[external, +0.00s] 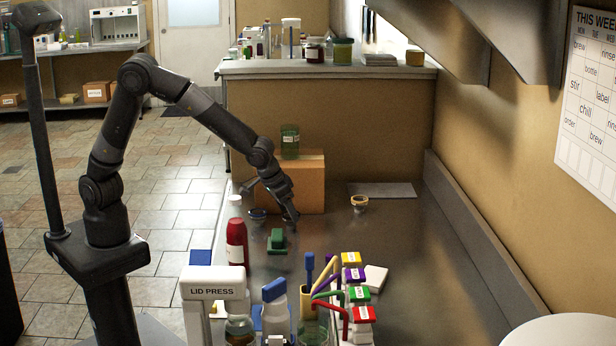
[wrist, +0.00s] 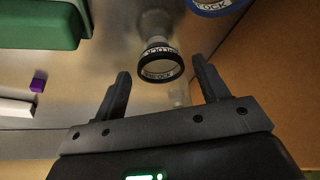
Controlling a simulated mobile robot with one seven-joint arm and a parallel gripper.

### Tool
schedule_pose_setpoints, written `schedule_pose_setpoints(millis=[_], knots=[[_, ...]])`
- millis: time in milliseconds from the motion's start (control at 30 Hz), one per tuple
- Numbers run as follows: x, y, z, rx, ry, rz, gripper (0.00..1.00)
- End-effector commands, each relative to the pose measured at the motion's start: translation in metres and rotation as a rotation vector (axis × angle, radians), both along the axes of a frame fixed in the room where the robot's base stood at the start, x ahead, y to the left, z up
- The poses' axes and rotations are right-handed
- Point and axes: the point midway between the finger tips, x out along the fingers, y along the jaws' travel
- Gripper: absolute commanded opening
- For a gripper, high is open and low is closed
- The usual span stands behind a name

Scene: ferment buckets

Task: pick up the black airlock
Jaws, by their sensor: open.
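The black airlock (wrist: 161,64) shows in the wrist view as a clear piece with a black lettered ring, on the metal counter. It lies just ahead of my gripper (wrist: 162,77), roughly centred between the fingertips, and the fingers do not close on it. My gripper is open and empty. In the external view my gripper (external: 291,216) is low over the counter in front of the cardboard box; I cannot make out the black airlock there. A blue-ringed airlock (wrist: 218,4) is partly cut off at the top right of the wrist view.
The cardboard box (external: 300,183) stands close behind my gripper, with a green container (external: 290,138) on top. A green block (external: 277,241) lies in front. A red bottle (external: 237,245) and several coloured items stand nearer.

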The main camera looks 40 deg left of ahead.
Motion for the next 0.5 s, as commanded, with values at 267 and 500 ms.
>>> schedule_pose_setpoints(millis=[267,500], knots=[[0.013,-0.004,-0.028,0.001,0.001,0.000,0.68],[0.013,-0.005,-0.029,0.000,0.000,0.000,0.68]])
